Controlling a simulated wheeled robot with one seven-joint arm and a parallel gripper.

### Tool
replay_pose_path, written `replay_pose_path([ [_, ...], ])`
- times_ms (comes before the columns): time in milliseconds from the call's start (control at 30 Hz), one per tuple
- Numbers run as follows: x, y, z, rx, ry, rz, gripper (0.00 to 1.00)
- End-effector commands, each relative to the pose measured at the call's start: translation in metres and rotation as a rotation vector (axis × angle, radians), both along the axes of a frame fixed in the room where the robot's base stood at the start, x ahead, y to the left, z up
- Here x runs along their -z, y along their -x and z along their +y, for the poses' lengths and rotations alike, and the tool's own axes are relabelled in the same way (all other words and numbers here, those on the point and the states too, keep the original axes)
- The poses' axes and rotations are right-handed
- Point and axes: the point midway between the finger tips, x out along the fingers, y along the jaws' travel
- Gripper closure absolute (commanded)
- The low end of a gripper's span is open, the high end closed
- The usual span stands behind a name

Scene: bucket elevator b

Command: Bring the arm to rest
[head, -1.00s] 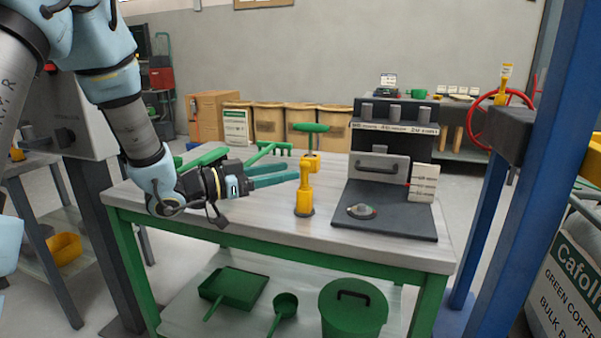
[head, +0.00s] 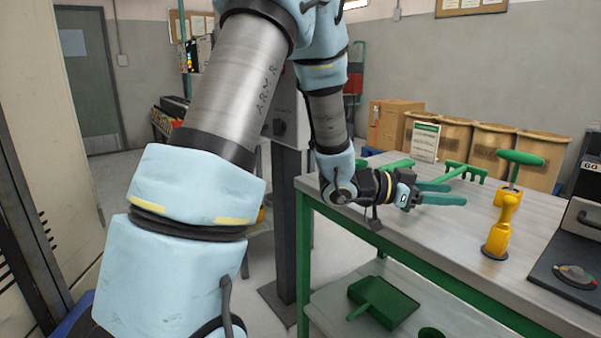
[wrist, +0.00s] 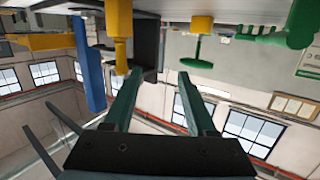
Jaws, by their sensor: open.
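My gripper (head: 447,192) is open and empty in the head view. Its two green fingers point right, above the near left part of the workbench (head: 440,248). My arm comes down to it from the top of the picture. A yellow-handled tool (head: 503,225) stands upright on the bench, to the right of the fingertips and apart from them. In the wrist view my gripper's fingers (wrist: 158,95) show spread with nothing between them, and the picture is upside down. The yellow tool (wrist: 119,35) hangs from the top there.
A green T-handled tool (head: 520,157) and a green rake-like tool (head: 463,172) are on the bench behind. A dark plate (head: 575,262) is at the right edge. A green dustpan (head: 383,302) lies on the lower shelf. Floor is free at the left.

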Motion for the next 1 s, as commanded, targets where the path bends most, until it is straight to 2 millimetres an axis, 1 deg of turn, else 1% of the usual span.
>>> replay_pose_path([
  [33,-0.005,-0.026,0.017,-0.109,-0.061,-0.016,0.43],
  [67,-0.004,-0.042,0.03,-0.184,-0.108,-0.02,0.43],
  [100,-0.002,-0.063,0.05,-0.284,-0.173,-0.02,0.43],
  [167,0.002,-0.09,0.085,-0.432,-0.273,-0.006,0.43],
  [200,0.005,-0.104,0.11,-0.526,-0.339,0.013,0.43],
  [267,0.009,-0.118,0.152,-0.659,-0.438,0.057,0.43],
  [300,0.011,-0.123,0.181,-0.745,-0.502,0.096,0.43],
  [367,0.015,-0.124,0.224,-0.865,-0.596,0.168,0.43],
  [400,0.017,-0.119,0.253,-0.941,-0.659,0.228,0.43],
  [467,0.019,-0.106,0.294,-1.042,-0.746,0.332,0.43],
  [500,0.02,-0.092,0.318,-1.098,-0.8,0.408,0.43],
  [567,0.021,-0.069,0.347,-1.167,-0.867,0.527,0.43],
  [600,0.021,-0.052,0.362,-1.199,-0.905,0.606,0.43],
  [700,0.02,-0.014,0.385,-1.248,-0.971,0.78,0.43],
  [800,0.018,0.012,0.394,-1.263,-1.004,0.899,0.43],
  [900,0.018,0.026,0.396,-1.266,-1.018,0.96,0.43],
  [1000,0.018,0.029,0.397,-1.264,-1.023,0.974,0.43],
])
